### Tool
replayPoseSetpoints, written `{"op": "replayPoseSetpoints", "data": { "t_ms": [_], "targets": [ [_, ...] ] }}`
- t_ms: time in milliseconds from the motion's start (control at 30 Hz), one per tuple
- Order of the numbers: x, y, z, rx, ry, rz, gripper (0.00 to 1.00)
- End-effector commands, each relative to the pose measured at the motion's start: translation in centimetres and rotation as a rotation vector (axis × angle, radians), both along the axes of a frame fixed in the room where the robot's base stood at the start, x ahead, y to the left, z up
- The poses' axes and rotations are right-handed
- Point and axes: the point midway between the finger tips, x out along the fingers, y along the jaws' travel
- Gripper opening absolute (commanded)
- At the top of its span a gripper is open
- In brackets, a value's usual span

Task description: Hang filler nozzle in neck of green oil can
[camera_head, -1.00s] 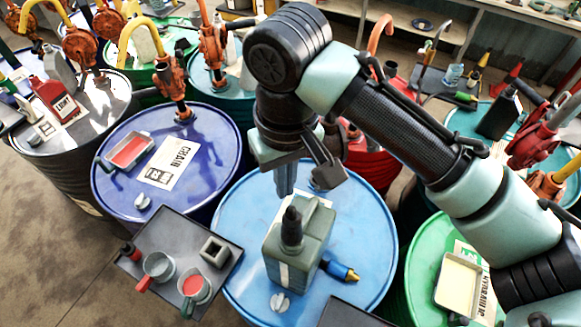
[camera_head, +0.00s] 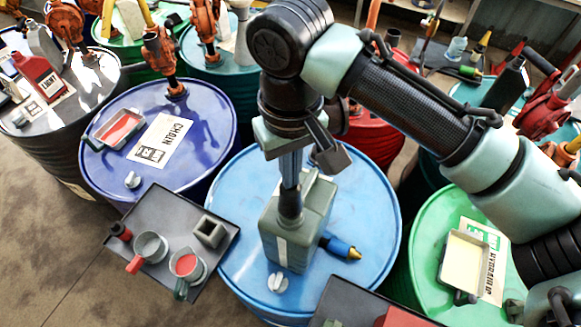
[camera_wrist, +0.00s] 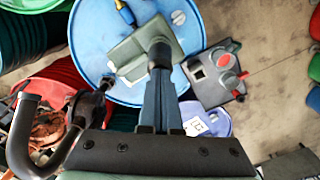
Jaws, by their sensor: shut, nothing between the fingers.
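The green oil can (camera_head: 297,232) stands upright on the blue drum (camera_head: 365,200); it also shows in the wrist view (camera_wrist: 132,50). A black tapered piece (camera_head: 290,208) stands up from its neck; it is dark in the wrist view (camera_wrist: 159,55). A blue nozzle-like piece with a brass tip (camera_head: 340,246) lies on the drum beside the can, to its right. My gripper (camera_head: 291,186) points down with its fingers together, directly over the black piece. The fingertips (camera_wrist: 160,75) are at its top; whether they touch it I cannot tell. The inside of the neck is hidden.
A dark tray (camera_head: 160,215) with cups and a square block stands left of the blue drum. A green drum (camera_head: 425,265) with a shallow pan is at right. A purple drum (camera_head: 205,140) with a red pan and pump stands behind left. The blue drum's front left is mostly clear.

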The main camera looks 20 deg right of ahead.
Motion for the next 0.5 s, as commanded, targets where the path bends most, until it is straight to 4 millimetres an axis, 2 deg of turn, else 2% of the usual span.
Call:
{"op": "replayPoseSetpoints", "data": {
  "t_ms": [500],
  "targets": [
    [0.00,0.04,-0.67,0.001,0.000,0.000,0.00]
  ]
}}
